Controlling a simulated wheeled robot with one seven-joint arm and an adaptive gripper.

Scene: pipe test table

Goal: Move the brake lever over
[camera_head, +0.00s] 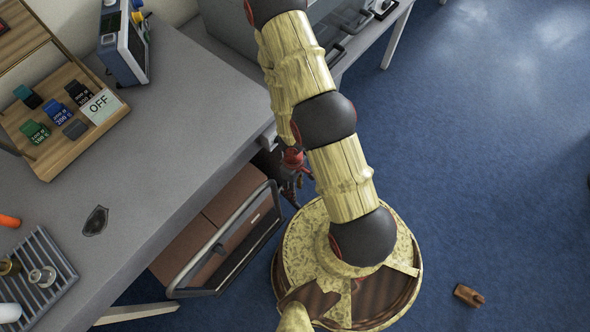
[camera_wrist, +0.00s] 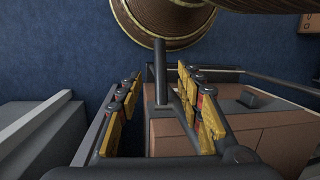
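A dark upright bar (camera_wrist: 160,72), which looks like the brake lever, stands at the cart's edge in the wrist view. My gripper (camera_wrist: 160,82) is open, with its yellow-padded fingers on either side of the bar. Gaps show between the bar and both fingers, the right finger being the closer. In the head view my gripper (camera_head: 291,182) is low beside the table, at the end of the brown-drawered cart (camera_head: 205,232). My arm covers part of that spot, and I cannot make out the lever there.
The grey table (camera_head: 185,125) carries a wooden rack (camera_head: 45,155) with an OFF sign, a meter box (camera_head: 122,50) and a slotted tray (camera_head: 58,268). The cart's dark rail (camera_head: 225,240) runs beside my base. Blue floor at right is mostly clear, with a small brown block (camera_head: 468,295).

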